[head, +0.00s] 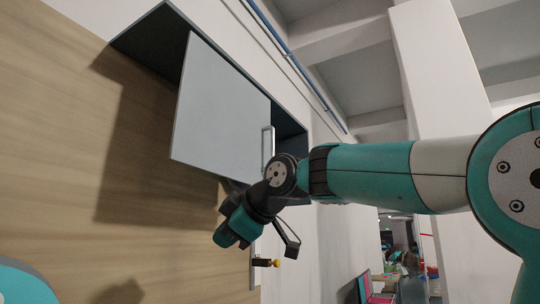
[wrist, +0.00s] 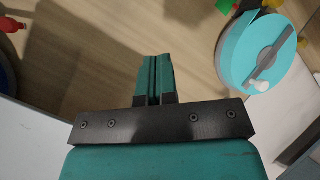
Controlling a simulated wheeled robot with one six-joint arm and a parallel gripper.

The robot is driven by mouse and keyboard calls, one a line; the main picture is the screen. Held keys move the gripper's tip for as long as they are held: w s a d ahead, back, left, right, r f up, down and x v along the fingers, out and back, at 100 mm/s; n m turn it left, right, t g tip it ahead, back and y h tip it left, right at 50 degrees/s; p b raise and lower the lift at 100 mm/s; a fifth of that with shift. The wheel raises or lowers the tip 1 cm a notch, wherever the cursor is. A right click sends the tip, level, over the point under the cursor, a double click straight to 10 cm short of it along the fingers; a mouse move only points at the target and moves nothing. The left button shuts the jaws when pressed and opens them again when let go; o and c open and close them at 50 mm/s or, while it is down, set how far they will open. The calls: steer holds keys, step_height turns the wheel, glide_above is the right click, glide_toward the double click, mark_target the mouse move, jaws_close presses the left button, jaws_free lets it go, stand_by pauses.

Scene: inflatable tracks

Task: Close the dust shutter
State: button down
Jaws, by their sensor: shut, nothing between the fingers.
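The dust shutter appears to be the pale grey panel (head: 220,105) on a dark box (head: 150,42) in the head view. A light bar handle (head: 268,148) is at its right edge. Dark interior shows on both sides of the panel, so it does not cover the whole box. My gripper (head: 226,234) is below the panel and handle in the picture, apart from the handle. In the wrist view my gripper (wrist: 154,72) has its fingers together, with nothing between them. A pale surface (wrist: 30,140) at the left there may be the shutter; I cannot tell.
A small yellow-knobbed fitting (head: 272,263) is close to my gripper. A wood-look surface (head: 60,150) fills the left of the head view. A blue pipe (head: 290,55) runs along the wall. In the wrist view, a red object (wrist: 10,25) is at the upper left.

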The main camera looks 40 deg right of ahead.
mark_target(273, 151)
steer(key=s+d+r+n+t+h, duration=0.25)
steer(key=d+r, duration=0.35)
steer(key=r, duration=0.5)
steer(key=s+d+r+n+t+h, duration=0.1)
steer(key=s+d+r+t+h, duration=0.4)
steer(key=r, duration=0.7)
steer(key=w+d+p, duration=0.2)
steer(key=w, duration=0.2)
steer(key=w+d+g+p, duration=0.1)
steer(key=w+d+p, duration=0.1)
steer(key=w, duration=0.2)
steer(key=w+d+g+y+p, duration=0.1)
steer(key=w+d+p, duration=0.1)
steer(key=w, duration=0.3)
steer(key=shift+p, duration=0.35)
steer(key=shift+w+d+f, duration=0.15)
steer(key=shift+w+d, duration=0.15)
steer(key=shift+d, duration=0.2)
